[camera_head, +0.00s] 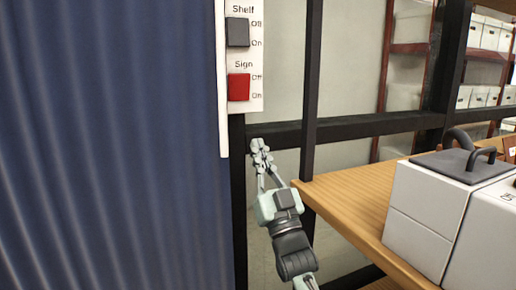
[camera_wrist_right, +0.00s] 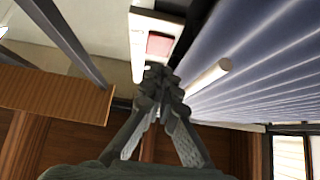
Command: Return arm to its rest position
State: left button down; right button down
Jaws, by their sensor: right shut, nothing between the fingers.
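My right gripper (camera_head: 262,160) is in the middle of the head view, raised just below the switch panel and left of the wooden shelf's corner. Its fingers are closed together with nothing between them. In the right wrist view the shut fingertips (camera_wrist_right: 157,78) point toward the switch panel (camera_wrist_right: 155,40), with its red switch (camera_wrist_right: 160,44) just beyond them. In the head view the panel (camera_head: 243,60) carries a dark Shelf switch (camera_head: 238,32) and a red Sign switch (camera_head: 239,87). The fingertips look apart from the panel. My left gripper is not in view.
A blue corrugated wall (camera_head: 110,150) fills the left side. A wooden shelf (camera_head: 345,200) on the right holds white boxes (camera_head: 430,215) with a dark handled piece (camera_head: 465,160) on top. Black metal bars (camera_head: 312,90) stand behind my gripper. More shelving with boxes (camera_head: 490,35) is farther back.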

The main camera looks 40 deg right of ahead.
dwell(0.3)
